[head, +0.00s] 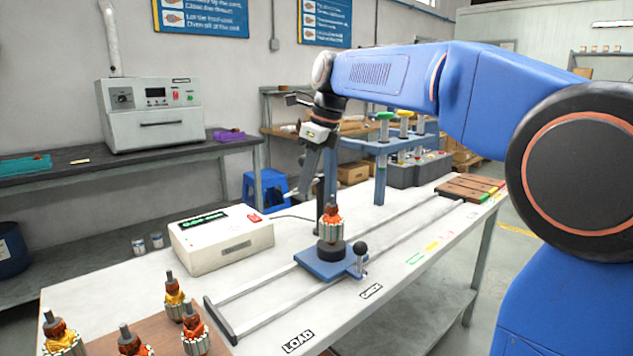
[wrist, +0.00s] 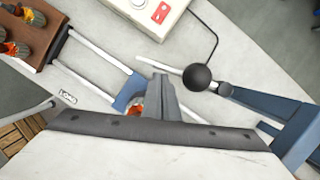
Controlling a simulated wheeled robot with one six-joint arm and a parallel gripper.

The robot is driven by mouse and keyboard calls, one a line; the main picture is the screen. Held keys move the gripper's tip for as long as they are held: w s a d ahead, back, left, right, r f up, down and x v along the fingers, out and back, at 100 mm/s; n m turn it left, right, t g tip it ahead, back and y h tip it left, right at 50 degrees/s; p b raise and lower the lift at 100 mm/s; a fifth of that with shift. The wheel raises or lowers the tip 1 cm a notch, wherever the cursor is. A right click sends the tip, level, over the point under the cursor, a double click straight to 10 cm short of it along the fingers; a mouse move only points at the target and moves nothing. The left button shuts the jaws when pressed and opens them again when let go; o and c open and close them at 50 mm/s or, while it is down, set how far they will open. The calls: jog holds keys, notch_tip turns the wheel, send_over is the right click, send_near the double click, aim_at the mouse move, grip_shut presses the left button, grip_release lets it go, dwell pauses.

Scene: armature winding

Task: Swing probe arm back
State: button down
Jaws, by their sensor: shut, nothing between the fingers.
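In the head view a dark upright post (head: 320,192) stands behind the armature, and the rod is hard to separate from my fingers. The orange-red wound armature (head: 332,222) stands upright on the blue carriage (head: 322,264); in the wrist view my fingers partly hide it. My gripper (head: 307,183) points down, shut and empty, above and beside the armature. In the wrist view the fingers (wrist: 160,82) are left of the ball, apparently apart from it.
A white meter box (head: 222,240) with a cable sits left of the carriage. A black-knobbed lever (head: 360,250) is on the carriage. Several armatures stand on a brown tray (head: 98,346) at front left. A blue frame (head: 381,170) stands behind the rails. The front bench strip is clear.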

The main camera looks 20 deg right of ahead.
jog(key=shift+w+a, duration=1.1)
jog(key=shift+a, duration=0.1)
jog(key=shift+w+a, duration=0.1)
jog(key=shift+a, duration=0.1)
